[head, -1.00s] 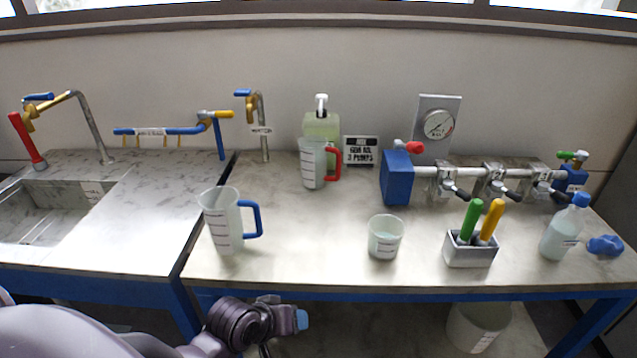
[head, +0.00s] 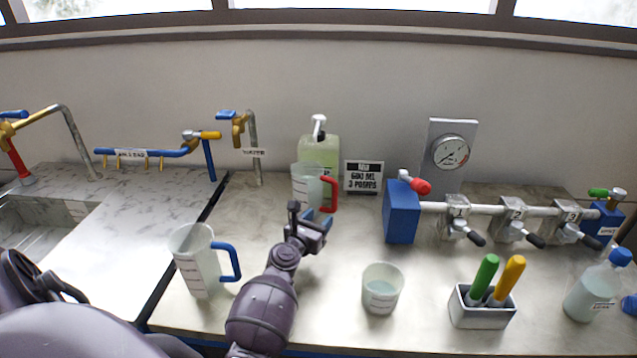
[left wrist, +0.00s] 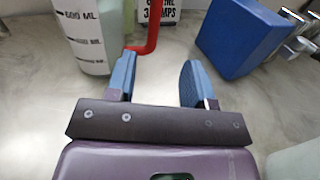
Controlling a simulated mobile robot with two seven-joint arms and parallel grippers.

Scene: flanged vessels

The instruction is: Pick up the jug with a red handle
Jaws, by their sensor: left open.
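The jug with a red handle (head: 305,182) stands upright at the back of the bench, in front of a soap pump bottle. Its red handle (head: 333,194) is on its right side. My left gripper (head: 312,222) is just in front of the jug, and its arm hides part of the jug's base. In the left wrist view the open fingers of the left gripper (left wrist: 158,76) point toward the red handle (left wrist: 153,35). The handle is ahead of the gap, nearer the left finger, with nothing between the fingers. The jug (left wrist: 84,38) is beyond the left finger. My right gripper is not in view.
A jug with a blue handle (head: 197,262) stands left of my arm. A beaker (head: 381,292) is to the right. A blue block (head: 401,215) with a pipe and valves stands right of the red-handled jug. A sign (head: 363,177) is behind. The bench between beaker and block is clear.

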